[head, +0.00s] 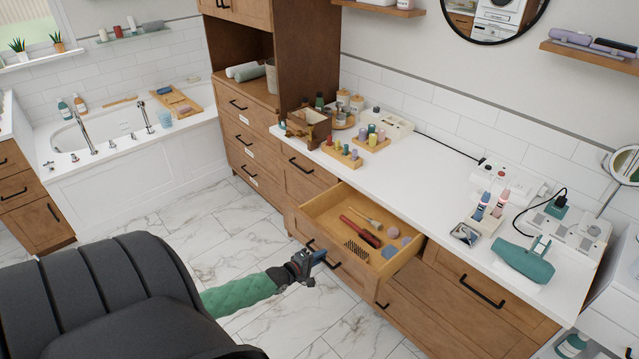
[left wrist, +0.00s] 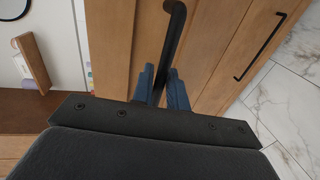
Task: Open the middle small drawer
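The small wooden drawer (head: 345,260) under the white counter stands pulled well out, its inside showing. It holds a red-handled brush, a dark comb-like item, a wooden-handled item and small round pieces. Its black bar handle (head: 331,264) is on the front face; the handle also shows in the left wrist view (left wrist: 175,40). My left gripper (head: 318,257) is at the handle in front of the drawer. In the left wrist view its two blue fingers (left wrist: 161,90) lie close on either side of the bar, shut on it. My right gripper is not in view.
The counter (head: 440,180) holds bottles, chargers and a teal hair dryer (head: 523,260). Closed drawers (head: 470,290) sit beside and below the open one. A tall wooden cabinet (head: 245,105) and bathtub (head: 130,140) are at left. Marble floor (head: 215,240) is free.

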